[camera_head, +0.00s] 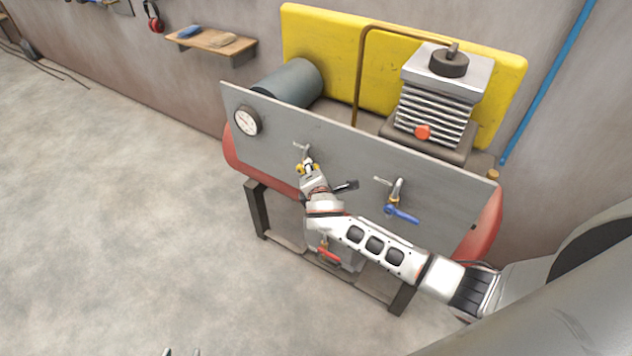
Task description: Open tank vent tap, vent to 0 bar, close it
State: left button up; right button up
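A grey panel (345,150) in front of a red tank (484,222) carries two metal taps. The right tap (396,190) has a blue lever (401,214) slanting down to the right. A round white pressure gauge (246,121) sits at the panel's left end; its reading is not legible.
A finned compressor (436,105) and a grey motor (292,82) stand behind the panel, before a yellow guard (330,42). The floor (110,210) to the left is clear.

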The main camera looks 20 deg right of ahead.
jog(key=v, duration=0.9)
jog(key=shift+s, duration=0.3)
jog(key=shift+r, duration=0.1)
